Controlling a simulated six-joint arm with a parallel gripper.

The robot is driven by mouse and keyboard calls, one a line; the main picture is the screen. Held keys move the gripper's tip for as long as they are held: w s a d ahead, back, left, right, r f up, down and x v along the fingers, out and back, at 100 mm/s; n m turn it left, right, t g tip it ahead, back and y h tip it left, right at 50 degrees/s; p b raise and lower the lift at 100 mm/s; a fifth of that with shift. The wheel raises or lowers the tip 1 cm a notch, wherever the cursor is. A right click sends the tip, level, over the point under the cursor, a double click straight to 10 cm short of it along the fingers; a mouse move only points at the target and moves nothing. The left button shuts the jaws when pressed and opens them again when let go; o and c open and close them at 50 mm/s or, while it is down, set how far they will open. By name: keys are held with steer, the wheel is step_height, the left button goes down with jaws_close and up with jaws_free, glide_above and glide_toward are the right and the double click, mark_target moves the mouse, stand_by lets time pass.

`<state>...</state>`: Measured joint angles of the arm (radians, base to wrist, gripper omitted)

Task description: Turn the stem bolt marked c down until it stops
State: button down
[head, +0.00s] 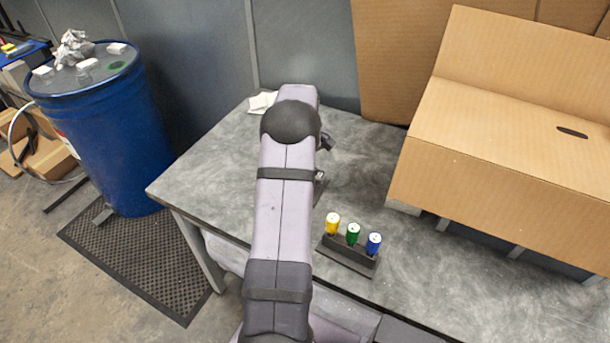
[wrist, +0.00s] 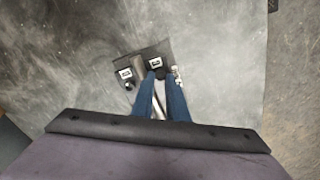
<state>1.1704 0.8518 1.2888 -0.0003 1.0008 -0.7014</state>
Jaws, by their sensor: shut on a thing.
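In the wrist view, my gripper (wrist: 160,78) points down at a small dark block (wrist: 150,50) on the grey bench. Its two blue fingers are shut on a silver rod (wrist: 158,102) that looks like a stem bolt. Two white labels with dark marks show on the block, one (wrist: 125,73) at left and one (wrist: 155,62) by the fingertips. I cannot read either mark. A dark upright post (wrist: 138,70) stands left of the fingers, and a small silver part (wrist: 178,76) shows just right of them. In the head view, my arm hides the gripper and most of the block.
A black rack (head: 348,258) holds a yellow (head: 333,223), a green (head: 353,234) and a blue cylinder (head: 374,244) right of my arm. A large cardboard box (head: 500,180) stands on the bench's right. The bench (head: 215,170) is clear to the left. A blue drum (head: 108,140) stands beyond it.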

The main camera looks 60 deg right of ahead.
steer(key=m, duration=0.4)
steer(key=shift+s+m, duration=0.1)
steer(key=shift+m, duration=0.2)
steer(key=m, duration=0.4)
steer(key=shift+d+m, duration=0.1)
steer(key=shift+m, duration=0.2)
steer(key=m, duration=0.4)
steer(key=shift+s+m, duration=0.15)
steer(key=shift+m, duration=0.15)
steer(key=shift+m+b, duration=0.3)
steer(key=shift+m, duration=2)
steer(key=c, duration=1.7)
jaws_free()
steer(key=shift+c, duration=0.2)
step_height(320, 180, up, 7)
steer(key=b, duration=0.2)
steer(key=shift+r, duration=0.15)
